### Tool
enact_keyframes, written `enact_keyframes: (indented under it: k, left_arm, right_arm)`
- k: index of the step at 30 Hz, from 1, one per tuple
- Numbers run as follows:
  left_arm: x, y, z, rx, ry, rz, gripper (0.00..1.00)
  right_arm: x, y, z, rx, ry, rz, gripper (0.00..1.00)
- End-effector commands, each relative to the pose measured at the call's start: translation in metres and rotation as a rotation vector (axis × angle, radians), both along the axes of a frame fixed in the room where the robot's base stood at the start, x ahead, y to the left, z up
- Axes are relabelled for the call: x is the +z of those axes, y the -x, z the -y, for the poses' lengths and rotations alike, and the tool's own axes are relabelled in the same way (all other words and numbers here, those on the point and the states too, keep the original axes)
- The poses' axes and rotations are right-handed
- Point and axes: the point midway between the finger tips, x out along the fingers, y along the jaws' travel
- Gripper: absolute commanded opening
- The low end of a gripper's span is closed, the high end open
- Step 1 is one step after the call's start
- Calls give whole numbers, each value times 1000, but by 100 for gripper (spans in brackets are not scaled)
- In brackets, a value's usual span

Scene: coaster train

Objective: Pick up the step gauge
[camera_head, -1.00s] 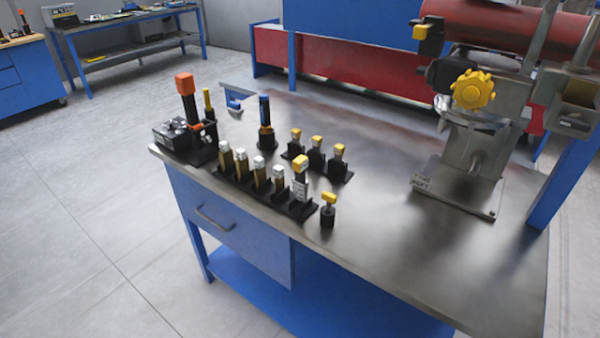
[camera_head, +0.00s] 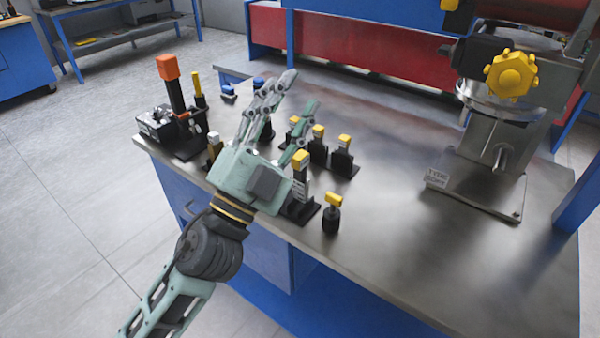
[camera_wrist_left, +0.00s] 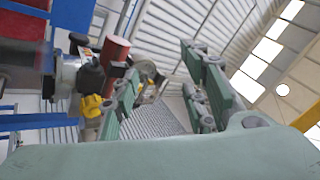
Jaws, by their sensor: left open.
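I cannot tell for sure which tool is the step gauge. The candidates stand upright on the metal bench: a row of yellow-topped tools (camera_head: 317,145) in a black holder, a labelled yellow-topped tool (camera_head: 300,165) in the front holder, and a lone yellow-topped piece (camera_head: 333,213) at the front. My left gripper (camera_head: 303,88) is open and empty above the holders, fingers pointing up and away. Its hand hides much of the front row and part of a blue-handled tool (camera_head: 259,84). In the left wrist view its spread fingers (camera_wrist_left: 160,85) have nothing between them. My right gripper is not in view.
An orange-topped tool (camera_head: 168,68) and a grey box (camera_head: 157,125) stand at the bench's left end. A machine with a yellow knob (camera_head: 511,75) stands on the right. The bench between the holders and machine (camera_head: 400,170) is clear.

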Motion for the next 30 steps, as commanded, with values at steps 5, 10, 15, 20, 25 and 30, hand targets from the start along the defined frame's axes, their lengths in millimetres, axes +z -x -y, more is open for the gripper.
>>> enact_keyframes:
  k: [5, 10, 15, 20, 25, 30]
  left_arm:
    - [40, 60, 90, -231, -329, 416, 41]
    - [-8, 102, 152, -451, -828, 749, 41]
    - [-90, 71, 139, -573, -1448, 884, 41]
    - [-125, 4, 67, -565, -1984, 800, 41]
    - [-120, -40, 1, -503, -2302, 645, 41]
    - [-121, -53, -15, -485, -2380, 591, 41]
  right_arm:
    - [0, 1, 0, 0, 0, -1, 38]
    - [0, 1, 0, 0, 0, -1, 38]
    - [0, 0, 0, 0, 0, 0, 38]
    - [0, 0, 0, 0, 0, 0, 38]
    - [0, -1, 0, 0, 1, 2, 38]
    - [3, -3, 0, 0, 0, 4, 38]
